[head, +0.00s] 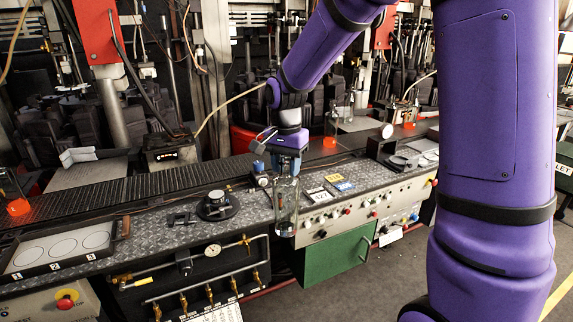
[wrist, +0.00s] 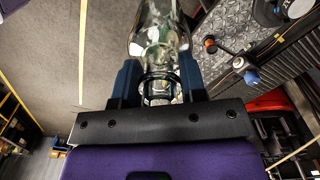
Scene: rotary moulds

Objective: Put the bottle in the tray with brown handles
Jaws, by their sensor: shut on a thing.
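My gripper (head: 286,150) is shut on a clear glass bottle (head: 286,207), which hangs upright beneath it at the front edge of the metal bench, near the button panel. In the wrist view the bottle (wrist: 160,35) sits between the two dark fingers, gripped at its neck. The tray (head: 42,263) lies on the bench at far left, well away from the bottle. It has circles numbered 1, 2 and 3, with a brown handle (head: 126,226) at its right end. Its left end is cut off by the picture edge.
A black round gauge stand (head: 217,206) stands on the bench between the bottle and the tray. A slatted conveyor (head: 160,183) runs behind. Another glass bottle (head: 10,187) stands at far left with an orange glow at its base. A green cabinet door (head: 337,254) is below the panel.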

